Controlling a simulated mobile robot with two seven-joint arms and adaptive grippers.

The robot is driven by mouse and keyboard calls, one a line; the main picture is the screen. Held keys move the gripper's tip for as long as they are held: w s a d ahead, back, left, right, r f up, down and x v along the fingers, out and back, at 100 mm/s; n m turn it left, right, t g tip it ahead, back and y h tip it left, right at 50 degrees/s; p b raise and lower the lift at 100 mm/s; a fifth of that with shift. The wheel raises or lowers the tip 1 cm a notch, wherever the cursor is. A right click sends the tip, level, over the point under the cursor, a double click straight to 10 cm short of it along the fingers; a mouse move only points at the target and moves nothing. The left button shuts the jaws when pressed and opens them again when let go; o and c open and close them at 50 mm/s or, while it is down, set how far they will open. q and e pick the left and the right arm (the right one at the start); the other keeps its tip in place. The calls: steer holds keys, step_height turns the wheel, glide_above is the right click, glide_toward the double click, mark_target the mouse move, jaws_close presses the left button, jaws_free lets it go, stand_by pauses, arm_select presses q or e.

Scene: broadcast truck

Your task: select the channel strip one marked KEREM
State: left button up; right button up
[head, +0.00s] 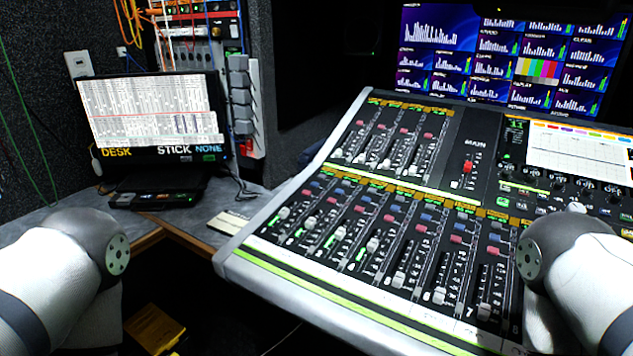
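The mixing console (300,279) slopes across the middle and right. Its front row of channel strips (372,244) has faders, red and blue buttons and amber label strips (345,177) along the top. The leftmost front strip (284,213) has its fader cap fairly high. A 6 and a 7 show beside strips towards the right. The name KEREM cannot be read on any label at this size. My two arms show at the lower left and lower right, but neither gripper is in view. My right arm hides the console's right front part.
A second fader bank (388,140) and the main fader (467,167) lie behind the front row. A console screen (580,150) is at the right. A laptop (152,120) stands on the left desk (212,207). A monitor wall (510,55) rises behind.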

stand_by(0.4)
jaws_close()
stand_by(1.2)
